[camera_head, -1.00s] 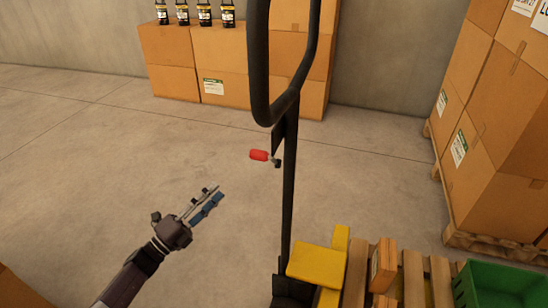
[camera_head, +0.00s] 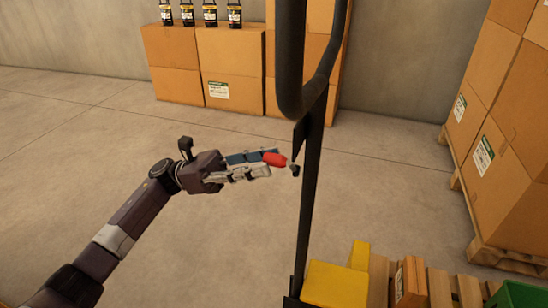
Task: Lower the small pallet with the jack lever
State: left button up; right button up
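The jack lever (camera_head: 274,159) has a short red grip and sits on the right of my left gripper, joined by a small dark joint to the black handle post (camera_head: 311,185). My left gripper (camera_head: 268,163) points right, with its two fingers apart. Its fingertips are at the red grip, one above and one below in the picture; I cannot tell whether they touch it. The small pallet (camera_head: 440,290) shows only in part at the bottom right, beside the yellow part (camera_head: 335,285) of the jack. My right gripper is not in view.
The jack's loop handle (camera_head: 285,70) rises above the lever. Stacked boxes (camera_head: 505,180) on a pallet stand at the right. Boxes with several dark bottles (camera_head: 210,14) stand by the back wall. A green crate (camera_head: 517,297) is at the bottom right. The floor at left is clear.

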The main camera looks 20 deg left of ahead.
aim_at(282, 165)
pick_arm(q)
jog(key=shift+x, duration=1.35)
grip_shut()
